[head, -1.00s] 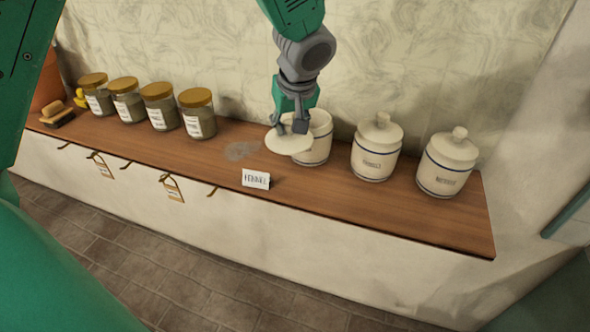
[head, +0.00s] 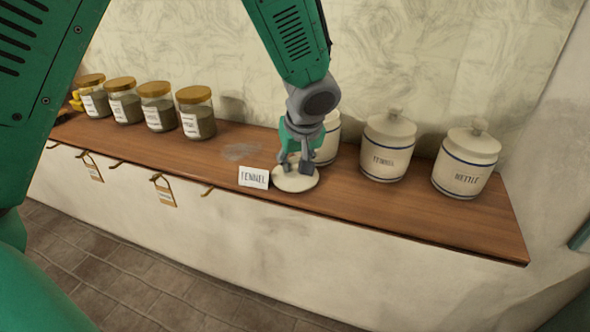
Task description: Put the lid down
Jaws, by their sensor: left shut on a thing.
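A round cream lid (head: 296,181) is at the wooden counter (head: 400,215), just right of the small white card reading FENNEL (head: 254,177). It looks flat and low at the counter top; I cannot tell if it touches the wood. My left gripper (head: 294,168) points down from above and is shut on the lid, hiding its knob. The cream jar without a lid (head: 328,142) stands behind the gripper, partly hidden by it. My right gripper is not in view.
Two lidded cream jars, labelled FENNEL (head: 386,150) and NETTLE (head: 466,164), stand to the right. Several glass jars with brown lids (head: 196,112) stand at the left. A grey powdery patch (head: 240,152) lies on the counter. Bare wood runs along the front right.

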